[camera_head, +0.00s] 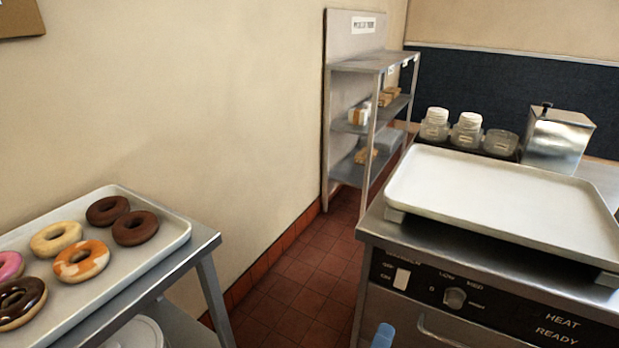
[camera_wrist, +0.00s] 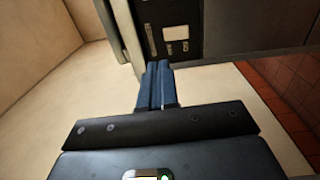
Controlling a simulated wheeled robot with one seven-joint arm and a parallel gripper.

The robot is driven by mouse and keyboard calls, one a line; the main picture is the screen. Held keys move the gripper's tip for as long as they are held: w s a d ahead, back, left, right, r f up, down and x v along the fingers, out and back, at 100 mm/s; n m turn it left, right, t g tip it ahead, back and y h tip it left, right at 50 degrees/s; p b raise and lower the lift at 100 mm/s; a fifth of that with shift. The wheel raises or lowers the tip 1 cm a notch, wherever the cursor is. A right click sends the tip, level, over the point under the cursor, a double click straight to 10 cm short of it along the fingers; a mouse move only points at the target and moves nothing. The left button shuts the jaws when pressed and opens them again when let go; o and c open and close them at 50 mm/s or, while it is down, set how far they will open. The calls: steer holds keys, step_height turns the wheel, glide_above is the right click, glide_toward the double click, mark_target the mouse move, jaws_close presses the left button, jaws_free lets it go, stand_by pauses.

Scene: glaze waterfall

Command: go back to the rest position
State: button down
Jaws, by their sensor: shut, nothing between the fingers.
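My gripper (camera_wrist: 158,68) shows in the wrist view with its two blue fingers side by side, shut and empty. Only a small blue tip of it (camera_head: 383,336) shows at the bottom edge of the head view, in front of the steel heated unit (camera_head: 455,262). The rest of my arm is out of the head view. In the wrist view the unit's dark control panel (camera_wrist: 172,28) lies beyond the fingertips. I cannot tell the exact gap between them.
A tray (camera_head: 178,240) with several doughnuts stands on a metal cart (camera_head: 212,243) at the left. An empty white tray (camera_head: 500,196) lies on the unit. Glass jars (camera_head: 468,137) and a metal box (camera_head: 558,140) stand behind it. Red tiled floor (camera_head: 310,275) is clear between cart and unit.

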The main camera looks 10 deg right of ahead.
steer(key=s+d+f+m+g+y, duration=0.15)
steer(key=s+f+y, duration=0.3)
steer(key=s, duration=0.55)
steer(key=s+d+f+m+g+y, duration=0.15)
steer(key=s+f+y, duration=0.3)
steer(key=s, duration=0.45)
steer(key=s+d+r+m+t+y, duration=0.1)
steer(key=s+r+m, duration=0.6)
steer(key=s+r, duration=0.7)
step_height(320, 180, up, 4)
steer(key=shift+d+r+m+t+y, duration=0.2)
steer(key=shift+d+m+t+y, duration=0.15)
steer(key=shift+d+t, duration=0.5)
steer(key=shift+s+a, duration=0.1)
steer(key=shift+a, duration=0.05)
